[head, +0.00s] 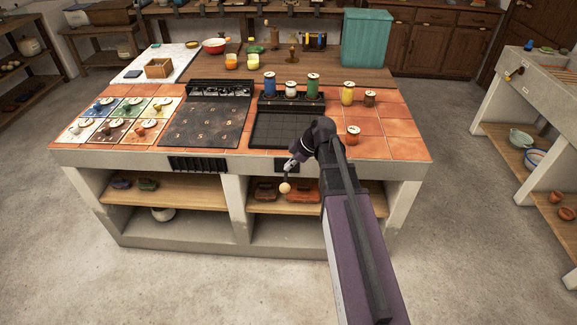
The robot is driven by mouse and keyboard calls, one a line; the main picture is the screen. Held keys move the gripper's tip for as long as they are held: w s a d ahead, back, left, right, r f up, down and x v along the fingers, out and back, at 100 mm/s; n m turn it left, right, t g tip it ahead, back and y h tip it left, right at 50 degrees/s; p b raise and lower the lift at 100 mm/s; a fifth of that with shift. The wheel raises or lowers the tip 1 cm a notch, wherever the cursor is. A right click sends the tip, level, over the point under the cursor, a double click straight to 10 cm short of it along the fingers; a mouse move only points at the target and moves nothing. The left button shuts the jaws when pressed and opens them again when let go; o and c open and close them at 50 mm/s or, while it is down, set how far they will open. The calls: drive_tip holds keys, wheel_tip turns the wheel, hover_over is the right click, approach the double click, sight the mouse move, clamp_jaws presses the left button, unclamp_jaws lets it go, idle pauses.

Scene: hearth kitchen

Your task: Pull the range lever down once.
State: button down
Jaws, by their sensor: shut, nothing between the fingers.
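The range lever shows as a pale round knob (285,187) in front of the island's lower shelf opening, just below the counter's front edge. My gripper (288,167) is just above the knob, pointing down and left, with its fingers shut and empty. Whether the fingertips touch the lever cannot be told at this size. The lever's shaft is mostly hidden behind the gripper. A dark plate (280,164) on the counter's front edge is partly covered by the gripper.
The tiled island top (380,118) holds a dark panel (205,118), a black gridded tray (288,128) and several coloured jars. Reddish-brown items (302,192) lie on the shelf behind the knob. The floor in front is clear.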

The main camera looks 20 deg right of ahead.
sight(283, 184)
drive_tip(key=b+x, duration=0.3)
drive_tip(key=x, duration=0.1)
drive_tip(key=shift+f, duration=0.1)
drive_tip(key=shift+s+d+f+b, duration=0.1)
drive_tip(key=shift+d+f+b, duration=0.15)
drive_tip(key=shift+f+b, duration=0.6)
drive_tip(key=shift+d+f+b, duration=0.25)
drive_tip(key=shift+f+b, duration=0.6)
drive_tip(key=shift+a, duration=0.35)
drive_tip(key=shift+d+f, duration=0.15)
drive_tip(key=shift+d, duration=0.4)
drive_tip(key=shift+s+f+b, duration=0.15)
drive_tip(key=shift+b, duration=0.2)
